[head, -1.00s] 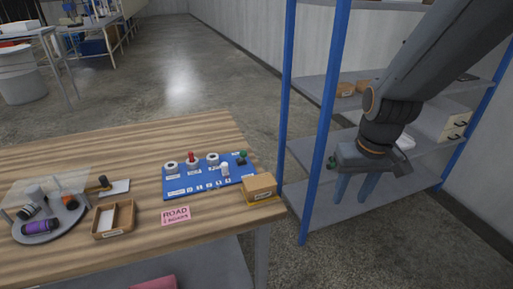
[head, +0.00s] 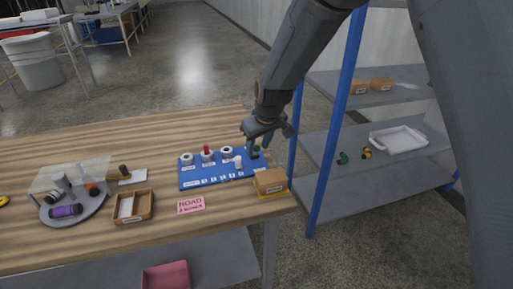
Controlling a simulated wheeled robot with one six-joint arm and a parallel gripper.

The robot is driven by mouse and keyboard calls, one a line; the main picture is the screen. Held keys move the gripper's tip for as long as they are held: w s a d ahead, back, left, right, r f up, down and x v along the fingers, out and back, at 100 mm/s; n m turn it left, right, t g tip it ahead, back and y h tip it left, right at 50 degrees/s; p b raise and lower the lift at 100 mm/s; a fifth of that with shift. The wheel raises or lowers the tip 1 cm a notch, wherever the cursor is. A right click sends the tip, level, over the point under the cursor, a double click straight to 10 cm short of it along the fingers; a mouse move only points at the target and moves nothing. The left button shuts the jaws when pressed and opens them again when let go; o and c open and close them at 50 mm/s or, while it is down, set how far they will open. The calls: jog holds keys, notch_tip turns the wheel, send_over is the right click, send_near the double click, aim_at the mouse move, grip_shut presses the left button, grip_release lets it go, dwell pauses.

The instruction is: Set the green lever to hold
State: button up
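The blue panel (head: 197,180) lies near the right end of the wooden table. It carries white round knobs, a red-topped knob (head: 206,150), a white lever (head: 238,162) and a small green-topped lever (head: 254,152) at its far right corner. My gripper (head: 259,147) is above that corner, pointing down, with its fingers apart and close over the green lever. The fingers partly hide the lever, and I cannot tell if they touch it. The labels on the panel are too small to read, so the lever's setting is unclear.
A brown box (head: 270,182) stands just right of the panel, near the table edge. A blue shelf post (head: 335,125) rises close by on the right. A pink sign (head: 190,205), wooden tray (head: 149,207) and round grey tray (head: 98,211) lie to the left.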

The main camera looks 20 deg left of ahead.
jog(key=shift+x, duration=1.1)
grip_shut()
